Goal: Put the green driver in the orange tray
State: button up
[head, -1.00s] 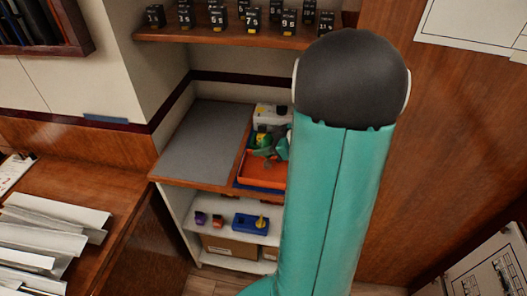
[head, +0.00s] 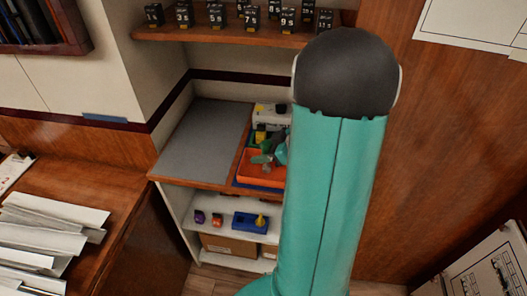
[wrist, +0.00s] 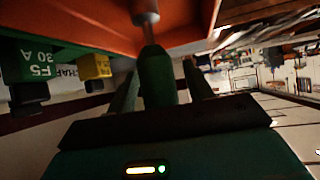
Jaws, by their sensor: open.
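The green driver (wrist: 156,78) shows in the wrist view, its grey shaft running up against the orange tray (wrist: 80,22). The fingers of my gripper (wrist: 160,76) stand open on either side of the green handle. I cannot tell whether either finger touches it. In the head view the orange tray (head: 262,170) sits on the wooden counter, partly hidden behind my arm. My gripper (head: 272,156) is low over the tray there, with a small green shape at it. Whether the driver rests fully on the tray floor is not clear.
A grey mat (head: 208,135) lies clear left of the tray. A white device (head: 270,117) stands behind it. Black numbered breakers line the upper shelf (head: 225,35).

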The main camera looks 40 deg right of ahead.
jog(key=v, duration=0.7)
jog(key=shift+s+r, duration=0.15)
jog(key=shift+r, duration=0.15)
